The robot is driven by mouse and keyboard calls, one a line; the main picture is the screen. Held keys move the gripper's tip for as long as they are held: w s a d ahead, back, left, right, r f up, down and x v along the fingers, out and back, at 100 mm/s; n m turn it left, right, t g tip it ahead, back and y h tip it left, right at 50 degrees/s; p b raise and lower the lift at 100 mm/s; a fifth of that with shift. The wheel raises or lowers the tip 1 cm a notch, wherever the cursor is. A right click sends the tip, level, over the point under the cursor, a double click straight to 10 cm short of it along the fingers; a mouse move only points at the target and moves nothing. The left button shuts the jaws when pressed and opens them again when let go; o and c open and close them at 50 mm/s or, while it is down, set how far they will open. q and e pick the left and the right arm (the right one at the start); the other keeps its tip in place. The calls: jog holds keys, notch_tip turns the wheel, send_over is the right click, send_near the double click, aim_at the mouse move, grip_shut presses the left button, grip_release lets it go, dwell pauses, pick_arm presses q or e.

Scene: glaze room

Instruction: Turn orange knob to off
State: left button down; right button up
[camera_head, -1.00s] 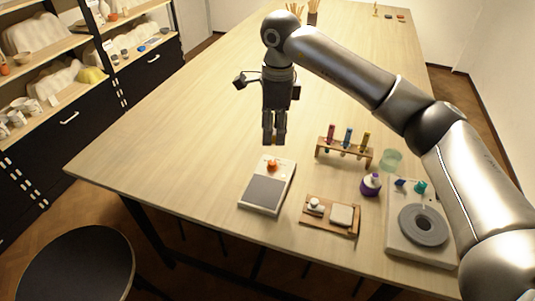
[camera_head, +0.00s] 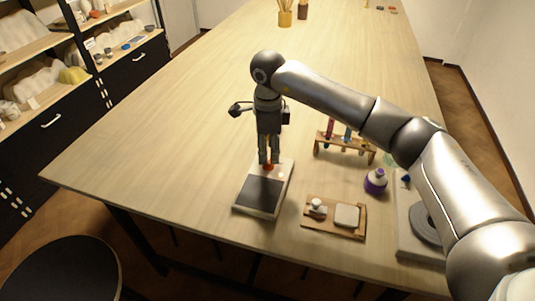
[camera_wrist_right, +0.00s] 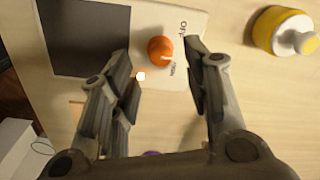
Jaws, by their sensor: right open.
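The orange knob (camera_wrist_right: 160,49) is on the light panel of a flat device with a dark square plate (camera_head: 262,193). A small bright light (camera_wrist_right: 140,76) glows near the knob. My right gripper (camera_head: 268,160) points down above the knob, its fingers open. In the wrist view the fingers are on either side of the knob, with gaps between. In the head view the fingers partly hide the knob. My left gripper is not in view.
A wooden rack with colored tubes (camera_head: 345,144), a purple bottle (camera_head: 375,182), a wooden tray (camera_head: 333,230) and a pale device with a grey disc (camera_head: 428,222) are to the right. A yellow container (camera_wrist_right: 283,31) shows in the wrist view. The table left of the device is clear.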

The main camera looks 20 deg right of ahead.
aim_at(268, 160)
jog(key=shift+w+f+p, duration=0.1)
jog(key=shift+f+p, duration=0.25)
jog(key=shift+f, duration=1.6)
grip_shut()
jog(key=shift+f+n+b, duration=0.15)
jog(key=shift+n+b, duration=0.45)
jog(key=shift+b, duration=0.25)
jog(key=n+b, duration=0.6)
jog(key=n, duration=0.1)
jog(key=shift+n, duration=0.3)
jog(key=shift+r+n+b, duration=0.2)
jog(key=shift+n+b, duration=0.7)
jog(key=shift+n, duration=0.6)
